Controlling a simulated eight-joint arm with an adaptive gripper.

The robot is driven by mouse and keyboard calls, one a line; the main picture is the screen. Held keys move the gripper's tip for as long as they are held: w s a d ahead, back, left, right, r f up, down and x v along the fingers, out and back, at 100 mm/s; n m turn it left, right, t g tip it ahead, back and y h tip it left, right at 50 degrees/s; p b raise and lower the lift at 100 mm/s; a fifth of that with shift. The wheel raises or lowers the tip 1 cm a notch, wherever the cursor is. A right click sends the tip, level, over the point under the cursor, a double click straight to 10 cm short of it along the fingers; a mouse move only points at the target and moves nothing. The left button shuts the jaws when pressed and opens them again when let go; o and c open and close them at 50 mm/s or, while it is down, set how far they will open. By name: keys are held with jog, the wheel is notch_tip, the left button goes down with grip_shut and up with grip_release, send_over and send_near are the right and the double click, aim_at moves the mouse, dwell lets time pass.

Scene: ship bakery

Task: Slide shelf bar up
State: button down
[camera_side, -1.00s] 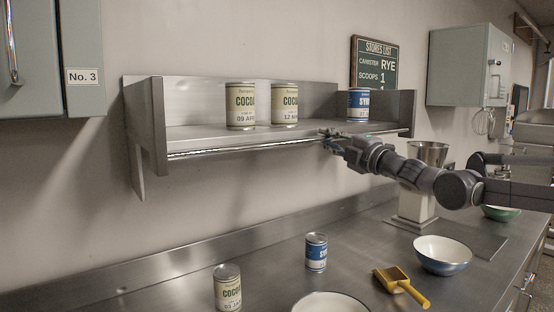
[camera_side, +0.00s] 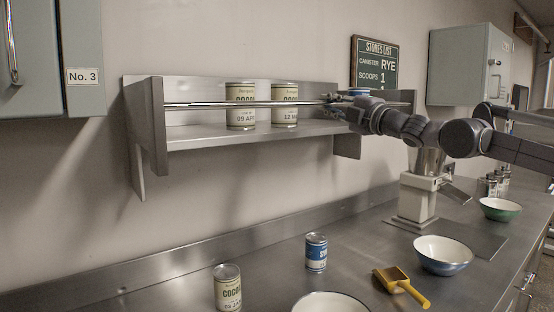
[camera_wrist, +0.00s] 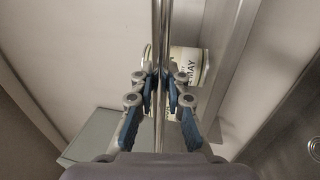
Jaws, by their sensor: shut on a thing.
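The shelf bar (camera_side: 205,104) is a thin shiny metal rod. In the side view it runs level across the front of the steel shelf (camera_side: 200,135), above the shelf floor and in front of the cans. My gripper (camera_side: 331,103) is shut on the bar toward its right part. In the wrist view the bar (camera_wrist: 163,60) runs up the middle between the blue fingers of my gripper (camera_wrist: 163,88).
Two cocoa cans (camera_side: 240,112) (camera_side: 285,112) stand on the shelf behind the bar.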

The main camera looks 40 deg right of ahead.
jog(key=c, duration=1.3)
grip_release()
jog(key=shift+c, duration=0.2)
jog(key=shift+s, duration=0.1)
jog(key=s+f, duration=0.2)
jog(key=s, duration=0.9)
jog(key=shift+s+f, duration=0.15)
jog(key=shift+s, duration=0.2)
